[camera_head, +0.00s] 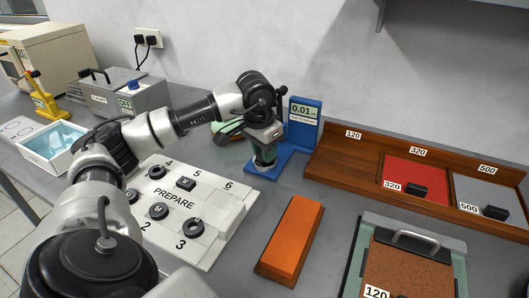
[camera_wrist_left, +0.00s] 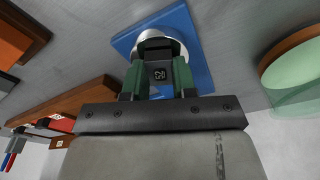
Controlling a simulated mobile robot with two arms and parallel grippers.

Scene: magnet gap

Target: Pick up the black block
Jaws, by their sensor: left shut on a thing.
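My left gripper (camera_head: 264,158) points down over the base of a blue gauge stand (camera_head: 303,115) whose display reads 0.01. In the left wrist view its green fingers (camera_wrist_left: 160,72) are shut on a small black block (camera_wrist_left: 159,75) with a pale mark on its face. Just beyond the fingertips is a round silvery-white piece (camera_wrist_left: 153,38) on the blue base (camera_wrist_left: 122,44); I cannot tell whether the block touches it. The held block is hidden by the fingers in the head view. My right gripper is not in view.
A white PREPARE board (camera_head: 174,202) carries several black pieces. An orange block (camera_head: 290,240) lies right of it. A wooden tray (camera_head: 345,172) with red and grey panels stands at the right. A brown-topped green-framed unit (camera_head: 455,262) is at front right. A green round dish (camera_head: 226,128) sits behind.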

